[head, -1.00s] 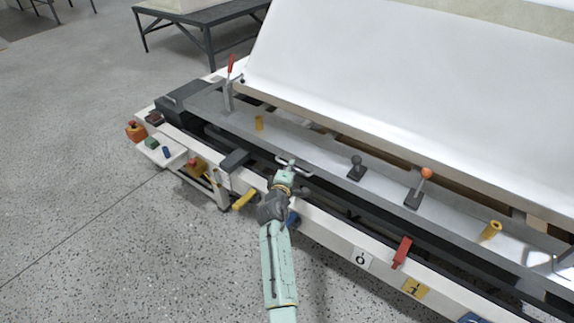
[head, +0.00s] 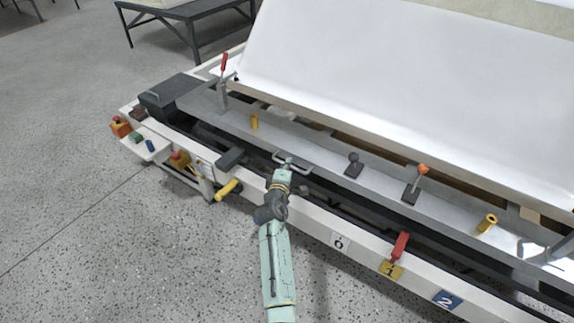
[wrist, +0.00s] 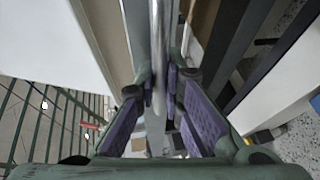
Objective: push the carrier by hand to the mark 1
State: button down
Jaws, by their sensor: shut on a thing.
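The carrier is a long grey metal beam (head: 320,155) with a white shell above it. A silver bar handle (head: 305,169) stands on its near side. My gripper (head: 285,167) is shut on this handle; in the wrist view the purple pads (wrist: 160,85) stand on either side of the bar (wrist: 158,50). The mark 1 is a yellow plate (head: 390,271) on the white front rail. A red pointer (head: 400,246) hangs from the carrier just above plate 1, its lower end almost over the plate.
White plate 0 (head: 340,241) is left of mark 1, blue plate 2 (head: 447,300) right. Along the beam are a red-handled lever (head: 223,75), a black knob (head: 354,165) and an orange knob (head: 421,171). A yellow handle (head: 227,189) juts out at left. The floor in front is open.

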jog(key=shift+d, duration=0.6)
jog(key=c, duration=2)
grip_release()
jog(key=shift+o, duration=0.2)
jog(key=shift+a, duration=0.35)
jog(key=v, duration=1.2)
